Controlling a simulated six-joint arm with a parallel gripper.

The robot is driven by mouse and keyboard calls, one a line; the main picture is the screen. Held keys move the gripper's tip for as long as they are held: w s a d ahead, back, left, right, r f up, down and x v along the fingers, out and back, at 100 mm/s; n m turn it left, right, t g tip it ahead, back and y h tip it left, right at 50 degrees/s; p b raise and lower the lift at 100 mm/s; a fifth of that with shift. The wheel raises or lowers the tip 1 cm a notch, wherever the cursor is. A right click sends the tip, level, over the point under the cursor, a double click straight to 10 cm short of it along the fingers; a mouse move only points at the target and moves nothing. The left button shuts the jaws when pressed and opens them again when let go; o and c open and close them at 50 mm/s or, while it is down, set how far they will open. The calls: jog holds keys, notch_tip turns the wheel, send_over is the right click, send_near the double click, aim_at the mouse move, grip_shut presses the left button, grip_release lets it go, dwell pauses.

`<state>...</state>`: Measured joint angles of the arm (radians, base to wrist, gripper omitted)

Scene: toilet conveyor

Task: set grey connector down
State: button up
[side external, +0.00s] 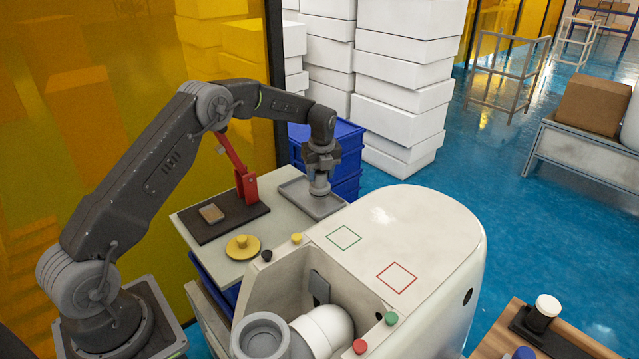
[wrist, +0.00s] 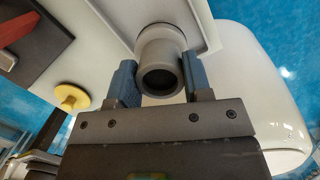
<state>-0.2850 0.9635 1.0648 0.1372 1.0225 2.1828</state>
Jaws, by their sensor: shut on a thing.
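The grey connector (wrist: 158,50) is a short round tube with a wider collar. It sits between the two blue-grey fingers of my gripper (wrist: 161,82), which is shut on it, with its open end facing the wrist camera. In the side external view my gripper (side external: 319,172) points down over the shallow grey tray (side external: 293,186) at the far end of the table, and the connector (side external: 319,189) shows below the fingers, inside the tray's outline. I cannot tell whether the connector touches the tray floor.
A red lever tool (side external: 246,187) stands on a dark board (side external: 205,232) left of the tray. A yellow disc with a knob (side external: 242,247) lies on the table. The white toilet body (side external: 420,235) is close on the right. Blue crates (side external: 347,140) stand behind the tray.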

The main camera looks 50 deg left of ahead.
aim_at(320, 183)
jog(key=shift+f, duration=1.7)
jog(key=shift+f, duration=0.15)
jog(key=o, duration=1)
jog(key=shift+c, duration=0.2)
